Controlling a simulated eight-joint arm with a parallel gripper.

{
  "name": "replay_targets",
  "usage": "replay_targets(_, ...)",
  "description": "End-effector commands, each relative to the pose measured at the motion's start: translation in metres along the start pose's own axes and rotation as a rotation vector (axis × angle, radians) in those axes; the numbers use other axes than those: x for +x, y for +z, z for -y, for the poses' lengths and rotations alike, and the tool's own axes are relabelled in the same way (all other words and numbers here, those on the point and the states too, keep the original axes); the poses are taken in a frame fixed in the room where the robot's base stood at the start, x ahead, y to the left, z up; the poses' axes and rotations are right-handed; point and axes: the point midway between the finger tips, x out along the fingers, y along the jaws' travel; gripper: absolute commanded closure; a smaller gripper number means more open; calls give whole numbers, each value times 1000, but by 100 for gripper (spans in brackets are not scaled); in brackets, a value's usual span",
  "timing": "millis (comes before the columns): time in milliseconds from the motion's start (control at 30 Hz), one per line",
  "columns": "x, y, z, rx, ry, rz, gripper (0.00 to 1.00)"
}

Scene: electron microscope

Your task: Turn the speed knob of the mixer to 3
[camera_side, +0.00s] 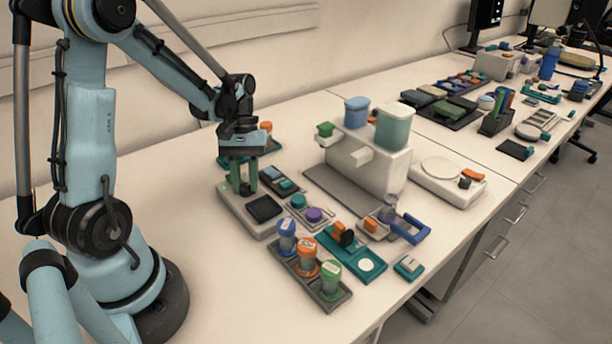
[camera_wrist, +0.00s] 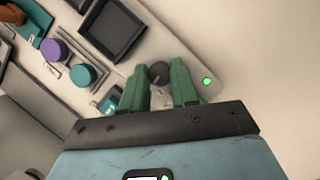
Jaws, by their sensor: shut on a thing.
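The mixer (camera_side: 238,212) is a pale grey box with a square black pad on its near part. It also shows in the wrist view (camera_wrist: 133,68), with the pad at the upper left and a lit green light (camera_wrist: 207,82) at one corner. The round dark speed knob (camera_wrist: 159,71) sits at the other end from the pad, near the light. My gripper (camera_side: 243,188) points down over that end, and its two green fingers (camera_wrist: 160,84) are shut on the knob from either side. Speed marks and the knob's pointer cannot be read.
A teal knob (camera_side: 298,202) and a purple knob (camera_side: 314,215) stand right of the mixer. A rack of capped bottles (camera_side: 309,272) is in front. A white dispenser (camera_side: 371,160) with two tanks stands behind right. Bench left of the mixer is clear.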

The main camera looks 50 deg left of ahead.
Motion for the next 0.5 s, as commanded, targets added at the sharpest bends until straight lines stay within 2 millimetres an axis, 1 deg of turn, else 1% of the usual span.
replay_targets(200, 0, 0, -1, 81, -35, -2, 100)
replay_targets(500, 0, -1, -1, 115, -49, -2, 100)
